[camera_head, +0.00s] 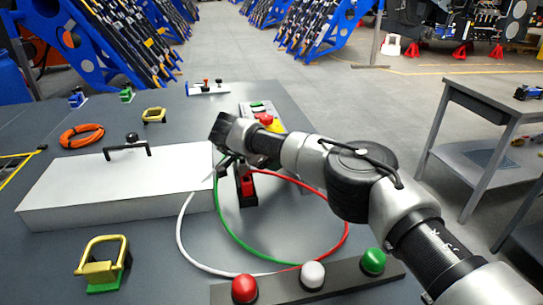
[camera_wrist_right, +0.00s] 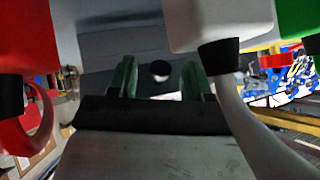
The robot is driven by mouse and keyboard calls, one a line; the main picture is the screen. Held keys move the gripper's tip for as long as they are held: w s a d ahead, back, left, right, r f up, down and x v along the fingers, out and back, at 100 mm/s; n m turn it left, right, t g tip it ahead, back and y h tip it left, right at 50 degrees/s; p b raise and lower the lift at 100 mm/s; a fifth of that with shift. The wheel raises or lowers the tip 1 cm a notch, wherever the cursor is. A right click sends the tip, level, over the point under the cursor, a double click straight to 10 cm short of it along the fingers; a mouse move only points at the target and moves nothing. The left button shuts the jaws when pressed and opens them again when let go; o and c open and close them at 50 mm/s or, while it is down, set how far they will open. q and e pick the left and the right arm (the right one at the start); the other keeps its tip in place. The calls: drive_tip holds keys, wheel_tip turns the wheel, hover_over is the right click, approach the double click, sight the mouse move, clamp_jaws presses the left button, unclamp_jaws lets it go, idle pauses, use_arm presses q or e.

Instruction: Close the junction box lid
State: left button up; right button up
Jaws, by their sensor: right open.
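The junction box (camera_head: 50,213) is a pale grey low box on the left of the dark table. Its flat lid (camera_head: 165,171), with a black bar handle (camera_head: 128,150), appears to lie level on top; I cannot tell whether a small gap remains. My right gripper (camera_head: 226,166) is at the lid's right edge, partly hidden by its own wrist; I cannot tell whether it touches. In the right wrist view its two green-grey fingers (camera_wrist_right: 160,78) stand apart, with a dark round shape between them. My left gripper is not in view.
White, green and red cables (camera_head: 240,245) loop right of the box. Red, white and green buttons (camera_head: 312,275) stand on a dark bar at the front. A yellow handle (camera_head: 103,258) is front left; an orange coil (camera_head: 82,135) lies behind the box. A grey bench (camera_head: 490,100) stands right.

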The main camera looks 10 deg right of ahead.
drive_tip(key=c, duration=0.9)
drive_tip(key=shift+r, duration=0.1)
clamp_jaws()
